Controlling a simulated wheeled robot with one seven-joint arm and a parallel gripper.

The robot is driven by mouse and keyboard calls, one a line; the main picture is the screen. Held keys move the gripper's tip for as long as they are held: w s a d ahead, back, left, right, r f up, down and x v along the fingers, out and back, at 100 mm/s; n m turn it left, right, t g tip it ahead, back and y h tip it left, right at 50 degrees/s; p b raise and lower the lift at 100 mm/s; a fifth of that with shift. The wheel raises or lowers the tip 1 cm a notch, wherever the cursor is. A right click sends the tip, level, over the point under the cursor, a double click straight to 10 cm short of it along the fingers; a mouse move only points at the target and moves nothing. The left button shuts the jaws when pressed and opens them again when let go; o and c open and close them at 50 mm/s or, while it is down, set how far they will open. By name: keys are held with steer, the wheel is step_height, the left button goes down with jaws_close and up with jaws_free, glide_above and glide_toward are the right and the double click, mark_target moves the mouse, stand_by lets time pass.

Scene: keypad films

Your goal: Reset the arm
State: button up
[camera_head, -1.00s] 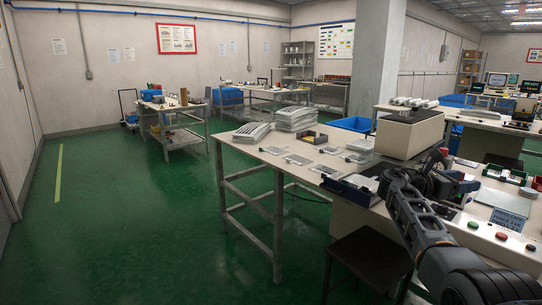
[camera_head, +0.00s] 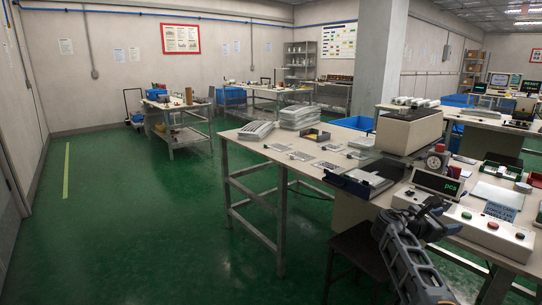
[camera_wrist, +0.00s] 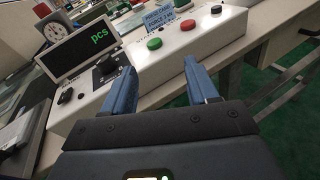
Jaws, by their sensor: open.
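My gripper (camera_wrist: 158,85) is open and empty in the wrist view, with its two blue fingers apart and a control box with buttons beyond them. In the head view my arm comes in at the lower right, and my gripper (camera_head: 428,212) is near the front edge of the right workbench, its fingertips hard to make out. The control box (camera_head: 462,217) carries several coloured buttons. A green button (camera_wrist: 155,44) and a red button (camera_wrist: 216,9) show past the fingers. A display reading "pcs" (camera_head: 437,184) stands behind it.
A workbench (camera_head: 262,150) holds stacked grey films (camera_head: 298,117), small cards and a black-and-yellow tray (camera_head: 310,135). A beige machine (camera_head: 408,131) and a round dial gauge (camera_head: 436,161) stand at the right. A dark stool (camera_head: 358,250) is below the bench. The green floor at left is clear.

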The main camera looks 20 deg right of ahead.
steer(key=s+a+f+m+t+y, duration=0.1)
steer(key=s+a+f+t+y, duration=0.1)
steer(key=s+a+f, duration=0.4)
steer(key=s+a+f+t+y, duration=0.2)
steer(key=a+f+t+y, duration=0.1)
steer(key=a+f, duration=0.5)
steer(key=s+a+f+m+t+y, duration=0.1)
steer(key=s+a+f+t+y, duration=0.1)
steer(key=s+a+f, duration=0.55)
steer(key=s+a+f+m+t+y, duration=0.2)
steer(key=s+a+f+y, duration=0.1)
steer(key=s+a, duration=0.25)
steer(key=s+a+r+m+t+y, duration=0.2)
steer(key=s+a+r+m, duration=0.15)
steer(key=s+a, duration=0.35)
steer(key=s+a+r+m+t+y, duration=0.15)
steer(key=s+a+r, duration=0.3)
steer(key=s, duration=0.45)
steer(key=s+a+r+m+t+y, duration=0.1)
steer(key=s+a+r+m, duration=0.1)
steer(key=s+r, duration=0.3)
steer(key=s+a+r+m+t+y+p, duration=0.1)
steer(key=s+r+m, duration=0.4)
steer(key=r, duration=0.9)
steer(key=shift+s+a+y, duration=0.2)
steer(key=shift+a+y, duration=0.25)
steer(key=shift+c, duration=0.3)
